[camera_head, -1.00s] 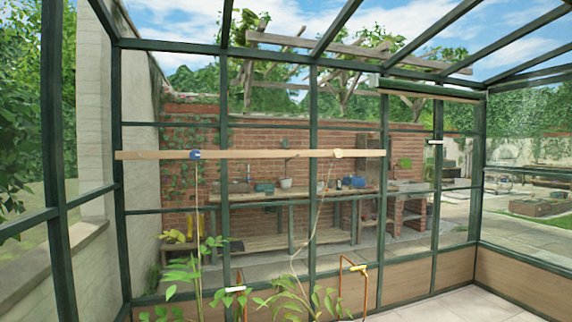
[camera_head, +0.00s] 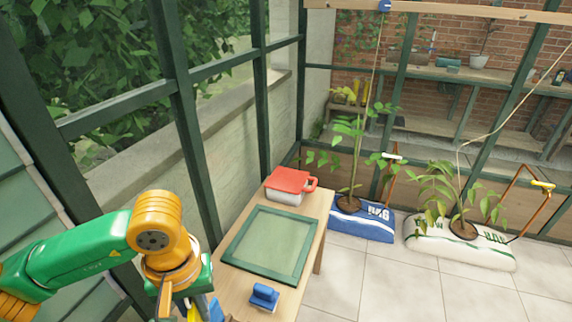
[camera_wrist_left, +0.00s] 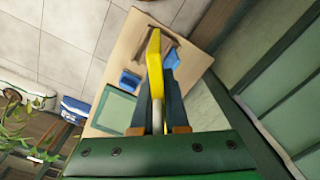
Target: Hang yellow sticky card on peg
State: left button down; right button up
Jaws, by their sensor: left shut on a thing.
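My left gripper (camera_wrist_left: 158,112) is shut on the yellow sticky card (camera_wrist_left: 154,58), which shows nearly edge-on between its dark fingers in the left wrist view. The card sticks out beyond the fingertips, above the wooden table. In the head view my left gripper (camera_head: 188,308) is at the bottom edge, left of the table, mostly cut off. Only a small bit of yellow shows there. I cannot make out a peg in either view. My right gripper is not in view.
On the wooden table (camera_head: 318,205) are a green-framed panel (camera_head: 268,243), a red-lidded container (camera_head: 290,186) and a blue block-like item (camera_head: 264,296). Blue (camera_head: 362,219) and white (camera_head: 460,242) grow bags with plants lie on the floor beyond. Glazed framing stands close on the left.

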pick_arm(q)
jog(key=s+d+f+n, duration=0.1)
jog(key=d+f+n, duration=0.2)
jog(key=d+n, duration=0.5)
jog(key=s+d+f+n, duration=0.1)
jog(key=d+f+n, duration=0.3)
jog(key=d+n, duration=0.5)
jog(key=n, duration=1.1)
jog(key=shift+s+f+n, duration=0.2)
jog(key=shift+s+n, duration=0.05)
jog(key=shift+n, duration=0.15)
jog(key=shift+a, duration=0.1)
